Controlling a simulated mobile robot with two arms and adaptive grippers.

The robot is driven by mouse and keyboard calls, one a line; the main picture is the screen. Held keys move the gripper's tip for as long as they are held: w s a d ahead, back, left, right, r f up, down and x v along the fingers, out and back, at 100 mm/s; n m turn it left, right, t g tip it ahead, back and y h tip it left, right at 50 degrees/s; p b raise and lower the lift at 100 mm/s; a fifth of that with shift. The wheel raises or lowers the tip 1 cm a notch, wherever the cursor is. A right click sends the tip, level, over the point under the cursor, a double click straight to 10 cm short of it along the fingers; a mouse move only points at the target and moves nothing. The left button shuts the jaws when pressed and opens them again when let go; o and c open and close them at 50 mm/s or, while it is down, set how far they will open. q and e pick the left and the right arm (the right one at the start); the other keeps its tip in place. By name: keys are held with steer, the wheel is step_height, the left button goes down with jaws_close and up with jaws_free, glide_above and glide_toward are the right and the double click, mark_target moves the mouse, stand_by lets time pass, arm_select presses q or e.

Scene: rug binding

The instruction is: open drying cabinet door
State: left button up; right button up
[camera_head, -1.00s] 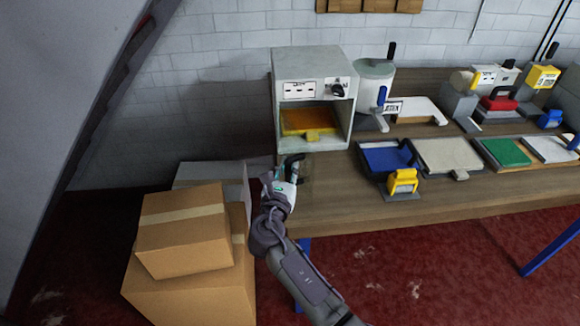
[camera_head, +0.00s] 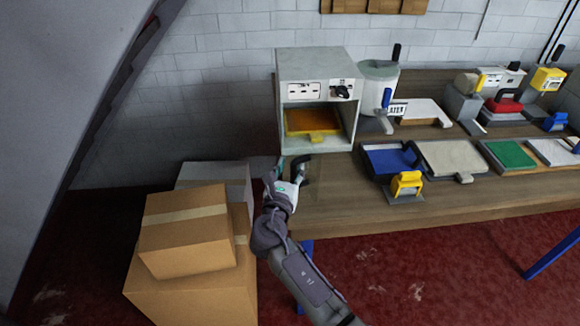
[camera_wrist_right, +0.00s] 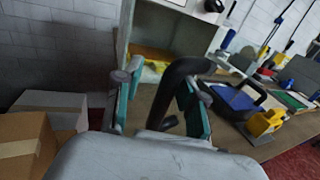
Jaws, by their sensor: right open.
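The drying cabinet (camera_head: 315,65) is a pale grey box at the back left of the workbench, with a control panel above its opening. Its front opening shows an orange-yellow tray (camera_head: 312,122) inside, and no opaque door covers it. A black curved handle (camera_head: 303,168) stands in front of the cabinet, low by the bench's front left edge; any clear pane joined to it is too faint to make out. My right gripper (camera_head: 287,172) is open at this handle. In the right wrist view the handle (camera_wrist_right: 180,75) rises between the spread teal-padded fingers (camera_wrist_right: 157,98). My left gripper is out of view.
Stacked cardboard boxes (camera_head: 186,235) stand on the floor left of my right arm. A grey-white pot (camera_head: 377,80) is right of the cabinet. Blue (camera_head: 388,160) and grey (camera_head: 450,158) trays and a yellow-handled tool (camera_head: 406,185) lie along the bench.

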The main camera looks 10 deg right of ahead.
steer(key=v, duration=1.2)
